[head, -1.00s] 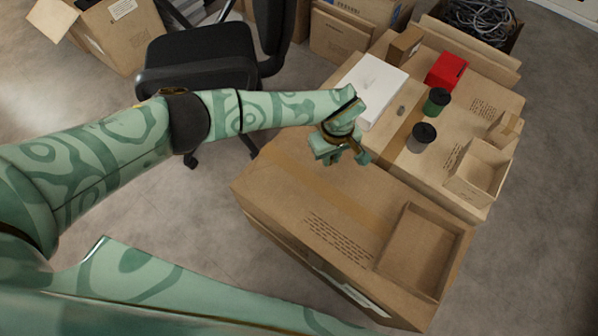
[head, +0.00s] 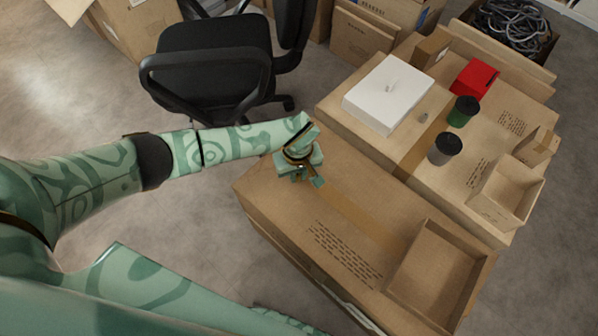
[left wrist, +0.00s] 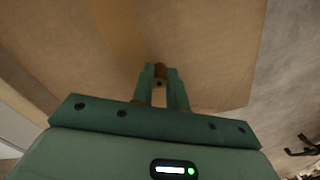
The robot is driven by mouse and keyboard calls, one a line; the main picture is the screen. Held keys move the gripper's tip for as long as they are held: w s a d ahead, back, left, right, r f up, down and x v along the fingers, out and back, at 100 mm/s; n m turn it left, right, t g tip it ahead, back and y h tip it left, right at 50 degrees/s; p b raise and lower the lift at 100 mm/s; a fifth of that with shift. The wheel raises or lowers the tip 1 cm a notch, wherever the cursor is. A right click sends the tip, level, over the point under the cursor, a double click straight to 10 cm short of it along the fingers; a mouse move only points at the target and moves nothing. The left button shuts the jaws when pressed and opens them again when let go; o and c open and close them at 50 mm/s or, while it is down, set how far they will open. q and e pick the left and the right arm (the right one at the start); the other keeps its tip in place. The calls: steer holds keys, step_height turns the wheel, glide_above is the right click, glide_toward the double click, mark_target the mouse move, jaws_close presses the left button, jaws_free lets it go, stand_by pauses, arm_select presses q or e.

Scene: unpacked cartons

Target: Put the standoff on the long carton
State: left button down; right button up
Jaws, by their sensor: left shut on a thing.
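My left gripper (head: 300,177) is low over the far left part of the long carton (head: 335,208), the nearer brown one with a tape strip. In the left wrist view its fingers (left wrist: 160,78) are shut on a small brownish piece, which looks like the standoff (left wrist: 159,73). The fingers hide most of it. The carton top (left wrist: 205,50) fills much of that view behind the fingertips. I cannot tell whether the piece touches the carton. My right gripper is not in view.
An open shallow box (head: 440,268) takes the right end of the long carton. Behind it, another carton (head: 410,145) bears a white box (head: 388,92), two dark-lidded cups (head: 445,149), a red box (head: 474,77) and a small grey piece (head: 423,117). A black chair (head: 215,60) stands left.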

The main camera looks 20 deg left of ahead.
mark_target(298, 176)
arm_select(q)
steer(key=shift+f, duration=0.1)
steer(key=c, duration=1.4)
jaws_free()
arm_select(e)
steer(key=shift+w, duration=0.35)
